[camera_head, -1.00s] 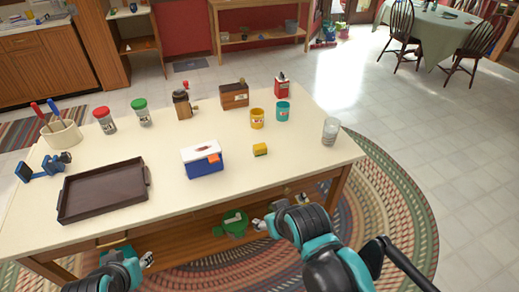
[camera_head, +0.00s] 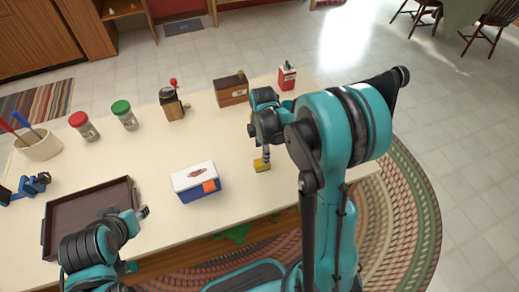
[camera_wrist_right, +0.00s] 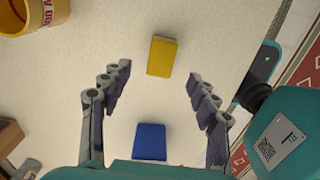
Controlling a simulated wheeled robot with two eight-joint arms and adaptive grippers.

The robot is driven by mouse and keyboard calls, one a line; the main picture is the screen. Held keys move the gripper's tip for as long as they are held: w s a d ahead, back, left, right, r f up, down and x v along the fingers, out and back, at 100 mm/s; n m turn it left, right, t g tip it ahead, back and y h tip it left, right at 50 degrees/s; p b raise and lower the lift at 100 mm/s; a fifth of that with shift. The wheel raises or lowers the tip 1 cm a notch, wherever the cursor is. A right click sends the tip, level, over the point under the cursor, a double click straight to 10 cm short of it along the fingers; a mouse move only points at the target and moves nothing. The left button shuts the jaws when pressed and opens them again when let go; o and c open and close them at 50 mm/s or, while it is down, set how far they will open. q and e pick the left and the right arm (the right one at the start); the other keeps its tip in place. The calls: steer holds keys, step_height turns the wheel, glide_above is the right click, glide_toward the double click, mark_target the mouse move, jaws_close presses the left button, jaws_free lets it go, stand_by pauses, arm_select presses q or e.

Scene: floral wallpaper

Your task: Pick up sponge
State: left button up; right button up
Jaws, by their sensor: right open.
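The yellow sponge (camera_head: 262,165) lies on the pale countertop, right of the blue and white box, partly hidden by my right gripper. In the right wrist view the sponge (camera_wrist_right: 161,57) lies just ahead of and between the spread fingertips. My right gripper (camera_head: 265,153) points down over the sponge in the head view. In the right wrist view my right gripper (camera_wrist_right: 158,75) is open, with nothing between its fingers.
The blue and white box (camera_head: 198,180) stands left of the sponge. The brown tray (camera_head: 48,228) is farther left. A yellow mug (camera_wrist_right: 33,14) shows in the right wrist view. A wooden box (camera_head: 232,92) and red canister (camera_head: 287,76) stand at the back.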

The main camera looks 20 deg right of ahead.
mark_target(257, 163)
steer(key=shift+w+f, duration=0.15)
steer(key=shift+f, duration=0.25)
steer(key=shift+f+b, duration=0.6)
steer(key=shift+f, duration=0.35)
steer(key=f+b, duration=0.2)
steer(key=f, duration=0.3)
steer(key=shift+s+f+b, duration=0.15)
steer(key=shift+s+b, duration=0.05)
steer(key=shift+b, duration=0.1)
steer(key=shift+c, duration=0.3)
steer(key=c, duration=1)
